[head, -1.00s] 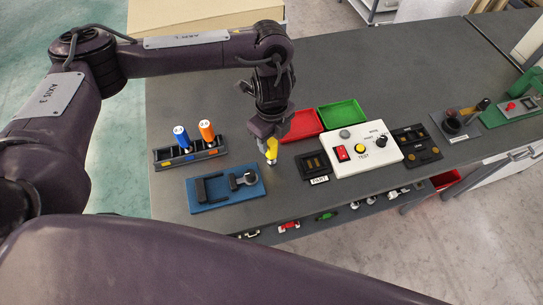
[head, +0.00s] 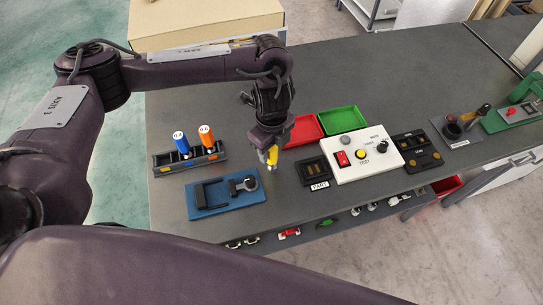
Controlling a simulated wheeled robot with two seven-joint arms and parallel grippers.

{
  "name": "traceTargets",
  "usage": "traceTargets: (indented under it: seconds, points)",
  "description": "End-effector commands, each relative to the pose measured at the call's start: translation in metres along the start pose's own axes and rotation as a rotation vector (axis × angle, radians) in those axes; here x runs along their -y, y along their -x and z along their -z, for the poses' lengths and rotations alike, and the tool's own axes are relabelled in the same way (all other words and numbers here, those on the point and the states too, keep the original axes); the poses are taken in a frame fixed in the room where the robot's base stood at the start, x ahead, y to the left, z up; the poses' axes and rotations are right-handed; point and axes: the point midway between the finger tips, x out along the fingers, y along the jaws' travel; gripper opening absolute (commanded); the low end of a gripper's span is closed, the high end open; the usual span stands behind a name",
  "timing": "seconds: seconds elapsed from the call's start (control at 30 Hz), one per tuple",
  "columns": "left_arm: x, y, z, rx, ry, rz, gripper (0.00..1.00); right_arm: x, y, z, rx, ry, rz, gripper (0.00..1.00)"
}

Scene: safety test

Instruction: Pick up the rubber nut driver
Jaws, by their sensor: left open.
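My left gripper (head: 271,156) points down over the grey bench, just right of the blue fixture. It is open. A small yellow item (head: 273,155) with a pale tip shows at its fingertips; I cannot tell whether the fingers touch it, or whether it is the rubber nut driver. A dark rack (head: 189,159) at the left holds a blue-handled driver (head: 180,141) and an orange-handled driver (head: 206,136), both upright. The rack's left place, with a yellow label, looks empty. My right gripper is not in view.
The blue fixture (head: 215,210) lies in front of the rack. Red (head: 303,130) and green (head: 342,119) trays lie behind the white control box (head: 345,172). A dark part holder (head: 312,171) stands right of the gripper. A cardboard box (head: 200,22) is at the back.

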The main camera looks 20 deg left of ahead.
Motion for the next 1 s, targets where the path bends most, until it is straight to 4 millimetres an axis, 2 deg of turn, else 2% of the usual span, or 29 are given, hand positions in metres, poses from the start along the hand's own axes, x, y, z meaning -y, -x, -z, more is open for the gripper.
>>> traceTargets:
  seconds: [0.1, 0.4, 0.43, 0.63, 1.0]
  points:
    - [0.0, 0.0, 0.0, 0.0, 0.0, 0.0, 0.45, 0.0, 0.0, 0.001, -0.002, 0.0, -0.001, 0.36]
    - [0.0, 0.0, 0.0, 0.0, 0.0, 0.0, 0.05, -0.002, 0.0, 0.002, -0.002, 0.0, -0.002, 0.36]
    - [0.0, 0.0, 0.0, 0.0, 0.0, 0.001, 0.04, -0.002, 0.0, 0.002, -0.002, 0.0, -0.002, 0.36]
    - [0.001, 0.007, 0.0, 0.0, 0.0, 0.001, 0.04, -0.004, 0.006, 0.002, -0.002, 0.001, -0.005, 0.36]
    - [0.0, 0.037, 0.0, 0.001, 0.0, 0.001, 0.04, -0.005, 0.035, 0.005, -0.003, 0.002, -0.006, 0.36]
